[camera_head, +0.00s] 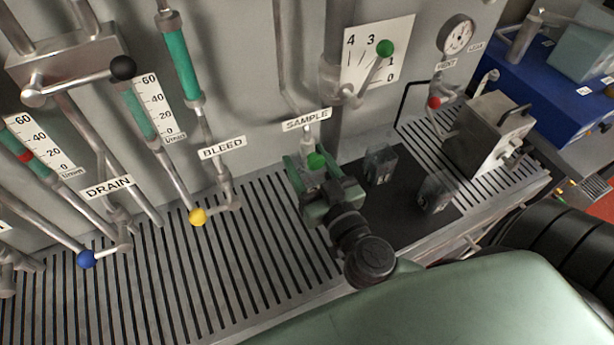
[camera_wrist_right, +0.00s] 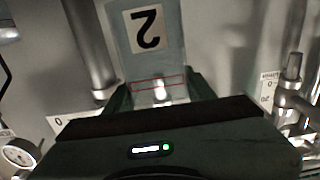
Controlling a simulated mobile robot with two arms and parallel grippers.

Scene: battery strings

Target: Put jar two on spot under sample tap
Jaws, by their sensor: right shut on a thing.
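The gripper and wrist hide most of the jar in the head view, along with the spot under the tap. I cannot tell whether the jar touches the grating. My left gripper is not in view.
Two other clear jars (camera_head: 380,165) (camera_head: 433,192) stand on a black mat (camera_head: 400,215) to the right. A metal box (camera_head: 485,140) stands beyond them. Slotted grating (camera_head: 250,255) between is clear.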

